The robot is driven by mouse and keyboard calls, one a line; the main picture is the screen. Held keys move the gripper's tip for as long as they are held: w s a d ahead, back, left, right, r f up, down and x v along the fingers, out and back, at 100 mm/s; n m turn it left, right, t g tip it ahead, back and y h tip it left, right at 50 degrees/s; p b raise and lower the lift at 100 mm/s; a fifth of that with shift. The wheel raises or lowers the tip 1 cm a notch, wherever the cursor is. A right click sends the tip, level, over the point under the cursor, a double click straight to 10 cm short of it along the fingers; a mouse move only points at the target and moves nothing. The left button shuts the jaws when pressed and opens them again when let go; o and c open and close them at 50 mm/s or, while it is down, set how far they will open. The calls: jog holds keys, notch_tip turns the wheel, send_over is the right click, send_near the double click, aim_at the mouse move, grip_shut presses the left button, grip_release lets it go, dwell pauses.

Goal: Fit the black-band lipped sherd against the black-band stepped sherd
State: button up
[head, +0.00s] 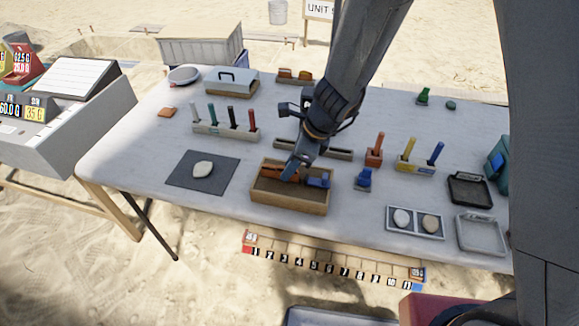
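My gripper (291,172) points down into a wooden sand tray (290,206) near the front middle of the table. Its tip is at an orange-brown piece (268,172) in the tray; I cannot tell whether it holds or only touches it. A blue piece (318,181) is at the tray's right side. The orange-brown piece may be a sherd, but no black band, lip or step can be made out. The fingers are too small and partly hidden to read.
A grey mat (180,178) with a pale stone (203,168) lies left of the tray. Behind are a rack of coloured sticks (225,131) and a lidded grey box (232,82). A blue stand (363,180), pale stones in a holder (415,232) and trays (467,189) are at right.

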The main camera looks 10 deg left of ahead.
jog(key=shift+o, duration=0.8)
jog(key=v, duration=0.7)
jog(key=shift+r+p, duration=0.4)
jog(key=shift+p, duration=0.05)
jog(key=shift+d, duration=0.1)
jog(key=s+d+r+n+h, duration=0.1)
jog(key=s+d+n, duration=0.2)
jog(key=d+n, duration=0.3)
jog(key=s+d+r+n+h, duration=0.2)
jog(key=d+n, duration=0.4)
jog(key=d, duration=0.5)
jog(key=s+d+r+n+h, duration=0.1)
jog(key=s+d+r+n, duration=0.1)
jog(key=s+d+n, duration=0.2)
jog(key=d+n, duration=0.3)
jog(key=d, duration=0.1)
jog(key=shift+d+r+t+h, duration=0.2)
jog(key=shift+t+h, duration=0.1)
